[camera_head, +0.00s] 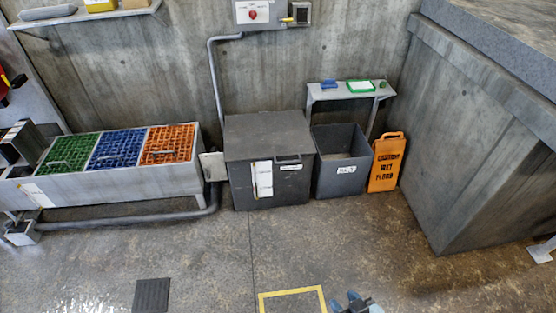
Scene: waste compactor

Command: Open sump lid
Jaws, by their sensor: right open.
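A dark grey lidded box (242,186), which looks like the sump, stands on the floor against the back wall. Its flat lid (268,133) is down and covers the top. A small handle (288,158) shows at the lid's front edge, right of the middle. White labels are on the box's front, too small to read. My right gripper (354,297) shows at the bottom edge, open and well in front of the box, apart from it. Most of it is cut off by the frame. My left gripper is not in view.
An open dark bin (341,178) and an orange floor sign (387,162) stand right of the box. A trough with green, blue and orange grates (120,187) and a pipe (215,85) are left. A grey concrete block (490,150) fills the right.

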